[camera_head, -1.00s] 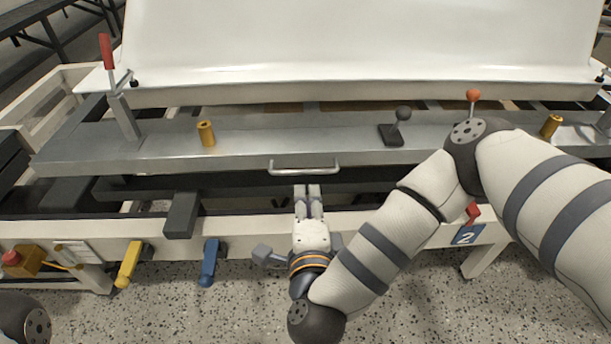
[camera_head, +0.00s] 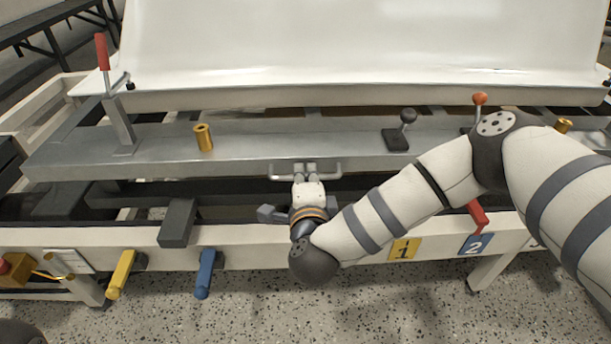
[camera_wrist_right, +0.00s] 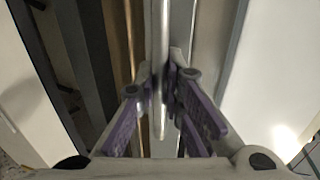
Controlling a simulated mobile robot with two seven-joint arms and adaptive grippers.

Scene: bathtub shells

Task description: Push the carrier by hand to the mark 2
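The carrier (camera_head: 250,146) is a long grey metal beam on the white frame, with a bar handle (camera_head: 329,170) on its front. My right gripper (camera_head: 305,167) is at the handle. In the right wrist view its fingers (camera_wrist_right: 161,75) are drawn in on both sides of the handle bar (camera_wrist_right: 160,110), close against it; firm contact is hard to judge. The blue mark 2 (camera_head: 476,244) is on the front rail, to the right of the handle. The yellow mark 1 (camera_head: 404,249) lies between them. My left gripper is out of view.
A large white shell (camera_head: 320,45) stands behind the beam. A red-handled lever (camera_head: 102,52), brass pins (camera_head: 203,137) and a black-knob lever (camera_head: 397,138) rise from the beam. Yellow (camera_head: 121,273) and blue (camera_head: 206,273) handles hang in front. A red handle (camera_head: 477,212) is above mark 2.

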